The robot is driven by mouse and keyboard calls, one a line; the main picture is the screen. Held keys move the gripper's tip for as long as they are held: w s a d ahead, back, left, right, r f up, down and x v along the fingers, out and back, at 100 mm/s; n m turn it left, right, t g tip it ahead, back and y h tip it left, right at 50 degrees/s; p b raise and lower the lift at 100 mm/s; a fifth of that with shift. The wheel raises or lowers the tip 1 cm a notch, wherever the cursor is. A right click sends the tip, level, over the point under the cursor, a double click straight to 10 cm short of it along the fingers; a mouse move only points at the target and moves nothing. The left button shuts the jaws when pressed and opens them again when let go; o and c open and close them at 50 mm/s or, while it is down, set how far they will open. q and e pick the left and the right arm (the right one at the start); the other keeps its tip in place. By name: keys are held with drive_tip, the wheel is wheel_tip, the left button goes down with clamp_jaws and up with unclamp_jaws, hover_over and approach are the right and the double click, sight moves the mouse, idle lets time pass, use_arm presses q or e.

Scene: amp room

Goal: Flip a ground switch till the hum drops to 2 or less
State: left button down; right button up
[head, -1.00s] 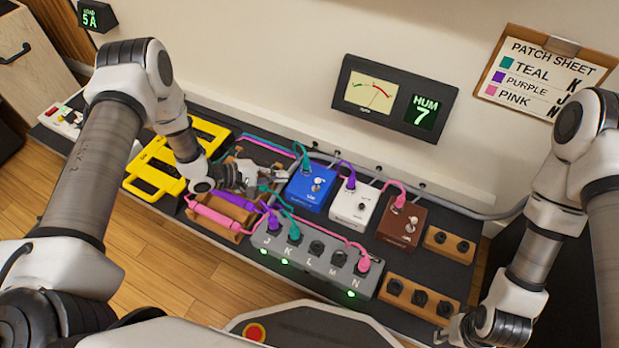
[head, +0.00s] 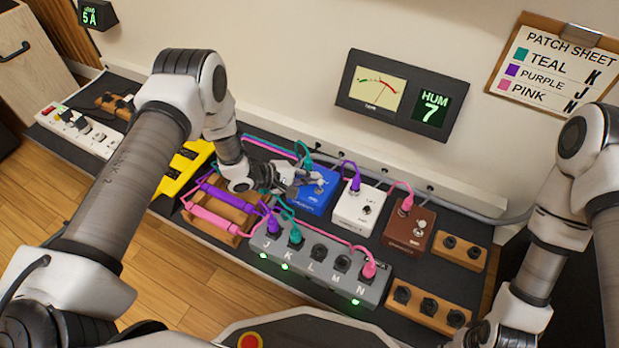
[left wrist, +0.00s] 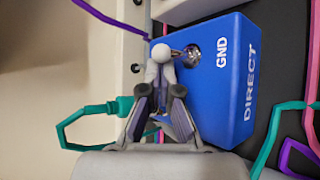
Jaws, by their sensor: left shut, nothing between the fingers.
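The blue box (head: 312,200) has a metal toggle switch near its top. In the left wrist view the blue box (left wrist: 232,100) reads GND and DIRECT, and the switch (left wrist: 193,55) has its lever pointing left. My left gripper (head: 306,181) is shut and empty over the blue box. Its fingertips (left wrist: 160,62) are at the lever's end; I cannot tell if they touch. The white box (head: 353,212) and brown box (head: 402,236) also carry small switches. The hum display (head: 431,110) reads 7. My right gripper is mostly cut off at the lower right.
A grey box (head: 318,277) with sockets J to N holds purple, teal and pink plugs. Cables cross around the boxes. Wooden blocks (head: 455,262) stand to the right. The patch sheet (head: 553,68) hangs on the wall.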

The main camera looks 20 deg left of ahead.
use_arm(q)
drive_tip(key=shift+s+m+t+h, duration=0.25)
drive_tip(key=shift+m+t+h, duration=0.2)
drive_tip(key=shift+t, duration=0.35)
idle(0.4)
drive_tip(key=shift+s+m+t, duration=0.1)
drive_tip(key=shift+m+t, duration=0.15)
drive_tip(key=shift+t, duration=0.05)
drive_tip(key=shift+s+a+r+p, duration=0.1)
drive_tip(key=shift+s+r+p, duration=0.1)
drive_tip(key=shift+p, duration=0.1)
use_arm(e)
drive_tip(key=shift+r, duration=0.3)
use_arm(q)
drive_tip(key=shift+s+p, duration=0.25)
drive_tip(key=shift+p, duration=0.1)
use_arm(e)
drive_tip(key=shift+r, duration=0.3)
use_arm(q)
drive_tip(key=shift+f, duration=0.1)
use_arm(e)
drive_tip(key=shift+r, duration=0.1)
use_arm(q)
drive_tip(key=shift+s+a, duration=0.1)
drive_tip(key=shift+a, duration=0.05)
drive_tip(key=v, duration=1.1)
drive_tip(key=shift+s+a, duration=0.2)
drive_tip(key=shift+a, duration=0.15)
